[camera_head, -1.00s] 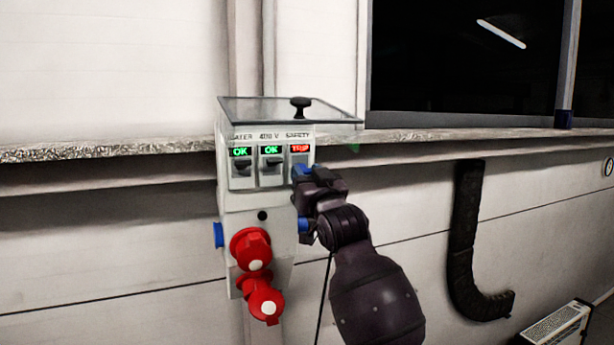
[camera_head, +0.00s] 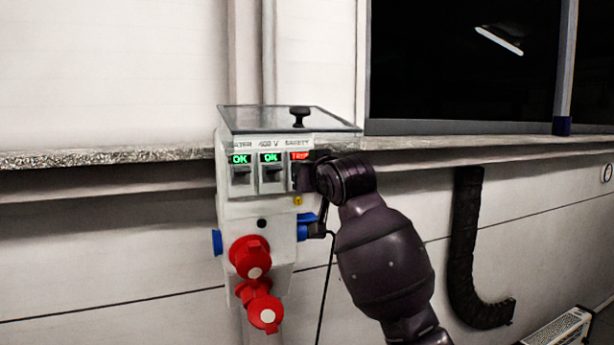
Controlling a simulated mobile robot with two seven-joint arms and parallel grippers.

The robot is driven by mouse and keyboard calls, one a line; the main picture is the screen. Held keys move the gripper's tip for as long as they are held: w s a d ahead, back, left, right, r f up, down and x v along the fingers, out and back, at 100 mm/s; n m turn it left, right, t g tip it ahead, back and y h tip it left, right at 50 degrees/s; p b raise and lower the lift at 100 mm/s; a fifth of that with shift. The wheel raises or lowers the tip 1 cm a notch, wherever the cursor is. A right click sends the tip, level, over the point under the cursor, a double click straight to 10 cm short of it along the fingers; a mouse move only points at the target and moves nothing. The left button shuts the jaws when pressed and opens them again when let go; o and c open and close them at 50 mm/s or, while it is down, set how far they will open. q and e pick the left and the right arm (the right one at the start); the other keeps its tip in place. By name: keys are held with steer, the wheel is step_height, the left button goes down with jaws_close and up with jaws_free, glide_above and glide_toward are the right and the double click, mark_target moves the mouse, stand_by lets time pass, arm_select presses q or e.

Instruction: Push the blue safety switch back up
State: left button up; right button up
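The grey switch box (camera_head: 230,205) hangs on the wall below a clear lid (camera_head: 275,118) with a black knob. It has three switch places marked along the top. The left and middle ones show green OK labels. The safety one on the right has a red label (camera_head: 299,156) that seems to read TRIP, partly covered. My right gripper (camera_head: 303,176) is at the safety switch, seen from behind. The blue safety switch itself is hidden behind the gripper, so contact and its position cannot be told. The fingers are too hidden to judge. My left gripper is not in view.
Red sockets (camera_head: 250,257) stick out from the lower box front, with blue sockets (camera_head: 217,242) at its sides. A black cable hangs beside the box. A ledge (camera_head: 110,157) runs along the wall. A black duct (camera_head: 466,250) is at right.

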stand_by(0.3)
steer(key=o, duration=0.9)
steer(key=shift+o, duration=0.2)
steer(key=shift+f, duration=0.1)
steer(key=s+d+f+t+y+b, duration=0.25)
steer(key=s+f+t, duration=0.3)
steer(key=s, duration=0.35)
steer(key=s+d+f+g+h, duration=0.1)
steer(key=d+f, duration=0.3)
steer(key=f, duration=0.8)
steer(key=s+d+f+m+g+h+b, duration=0.1)
steer(key=s+d+f+g+h, duration=0.1)
steer(key=f, duration=1)
steer(key=shift+d+f+m+h+b, duration=0.35)
steer(key=shift+d+h, duration=0.4)
steer(key=shift+d, duration=0.4)
